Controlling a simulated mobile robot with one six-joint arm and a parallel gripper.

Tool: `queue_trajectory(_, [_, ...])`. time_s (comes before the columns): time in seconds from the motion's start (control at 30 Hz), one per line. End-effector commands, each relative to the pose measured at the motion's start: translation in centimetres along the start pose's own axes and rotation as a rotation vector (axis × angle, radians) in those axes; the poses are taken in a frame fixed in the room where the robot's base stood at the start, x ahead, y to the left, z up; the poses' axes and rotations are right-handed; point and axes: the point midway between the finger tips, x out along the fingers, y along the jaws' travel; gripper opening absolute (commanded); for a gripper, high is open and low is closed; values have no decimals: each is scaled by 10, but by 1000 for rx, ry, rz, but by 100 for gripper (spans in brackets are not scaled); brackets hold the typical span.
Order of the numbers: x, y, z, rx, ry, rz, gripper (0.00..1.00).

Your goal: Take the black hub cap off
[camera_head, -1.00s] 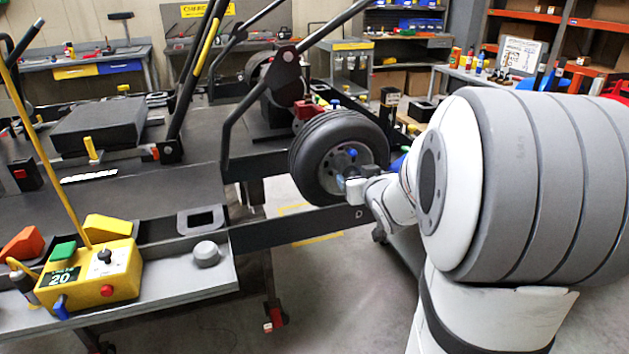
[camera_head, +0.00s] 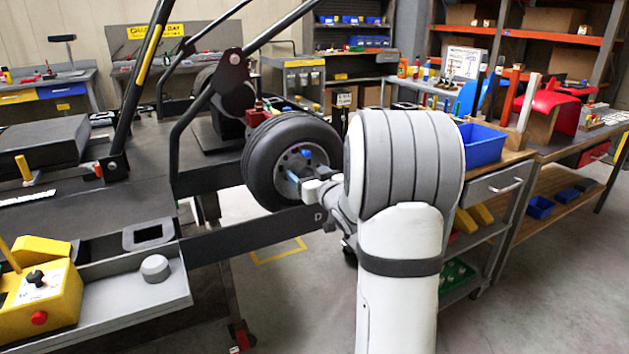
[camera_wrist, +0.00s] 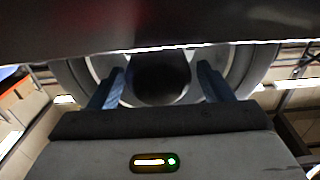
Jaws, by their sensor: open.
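The kart's wheel, a black tire (camera_head: 262,165) on a grey rim (camera_head: 286,165), stands upright at the kart's front corner. My gripper (camera_head: 290,178) is at the face of this wheel, near its centre, and covers part of the rim in the head view. In the wrist view its two blue fingers (camera_wrist: 161,70) are apart. A dark round form, which looks like the black hub cap (camera_wrist: 160,84), shows between them inside the lighter rim. I cannot tell whether the fingers touch it. In the head view the cap is hidden.
A grey workbench (camera_head: 490,188) with a blue bin (camera_head: 482,146) stands to the right behind my arm. A yellow control box (camera_head: 45,305) is at the lower left. A dark surface fills the top of the wrist view.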

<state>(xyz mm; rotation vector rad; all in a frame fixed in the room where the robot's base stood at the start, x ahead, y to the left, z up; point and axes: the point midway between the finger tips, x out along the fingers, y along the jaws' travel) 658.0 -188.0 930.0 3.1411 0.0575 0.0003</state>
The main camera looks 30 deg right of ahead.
Motion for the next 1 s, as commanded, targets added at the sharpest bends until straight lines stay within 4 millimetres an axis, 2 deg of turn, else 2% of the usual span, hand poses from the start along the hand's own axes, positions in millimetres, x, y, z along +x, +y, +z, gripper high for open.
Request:
queue_trajectory(0.33, [4,0,0,0,0,1,72])
queue_trajectory(0.9, [3,1,0,0,0,3,25])
queue_trajectory(0.93, [3,1,0,0,0,3,44])
queue_trajectory(1.0, [3,1,0,0,0,3,39])
